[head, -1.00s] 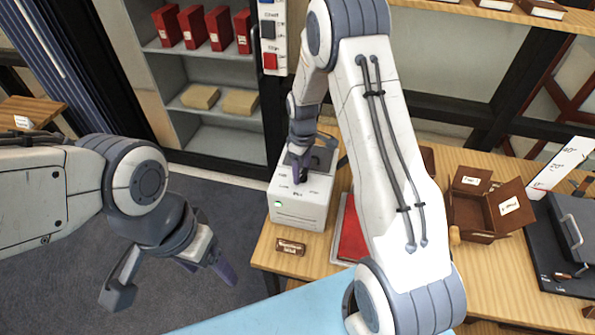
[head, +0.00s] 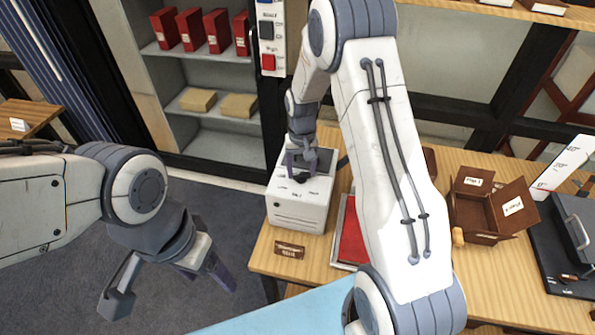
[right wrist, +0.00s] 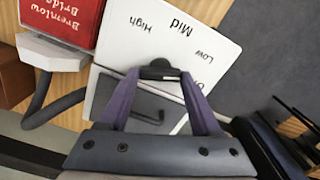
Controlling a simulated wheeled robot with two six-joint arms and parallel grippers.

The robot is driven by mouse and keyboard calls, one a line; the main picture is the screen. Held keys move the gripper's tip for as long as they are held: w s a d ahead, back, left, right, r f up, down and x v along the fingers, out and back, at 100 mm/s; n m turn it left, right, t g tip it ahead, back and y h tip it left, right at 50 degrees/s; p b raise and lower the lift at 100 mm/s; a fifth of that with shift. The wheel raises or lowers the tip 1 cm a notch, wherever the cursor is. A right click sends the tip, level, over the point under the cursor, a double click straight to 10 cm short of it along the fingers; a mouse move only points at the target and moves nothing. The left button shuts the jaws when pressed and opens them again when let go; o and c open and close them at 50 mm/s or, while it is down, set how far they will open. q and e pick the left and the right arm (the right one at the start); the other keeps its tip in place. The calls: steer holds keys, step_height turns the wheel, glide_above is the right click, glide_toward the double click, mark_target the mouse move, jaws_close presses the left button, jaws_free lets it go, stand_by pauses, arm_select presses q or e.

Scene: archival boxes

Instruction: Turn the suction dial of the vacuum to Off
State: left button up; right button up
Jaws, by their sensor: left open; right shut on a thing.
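The vacuum (head: 300,212) is a white box at the left end of the wooden table. Its dial (right wrist: 160,70) is a dark knob on the top face. In the right wrist view the labels High, Mid and Low are readable, and one more beginning with O is partly hidden by a finger. My right gripper (head: 300,174) reaches down onto the top and is shut on the dial. I cannot tell exactly which label the dial points at. No green light shows on the vacuum's front. My left gripper (head: 172,288) is open and empty above the floor.
A red book (head: 350,240) lies right of the vacuum, with a small name plate (head: 290,249) in front. Brown open boxes (head: 485,212) and a dark board press (head: 570,245) stand farther right. Shelves (head: 215,75) with red boxes stand behind.

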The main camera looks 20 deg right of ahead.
mark_target(301, 173)
steer(key=shift+m, duration=1.9)
steer(key=o, duration=1.4)
steer(key=shift+a, duration=0.1)
steer(key=shift+b, duration=0.3)
steer(key=shift+r, duration=0.25)
step_height(301, 173, up, 10)
steer(key=shift+f+b, duration=0.1)
steer(key=shift+b, duration=1.1)
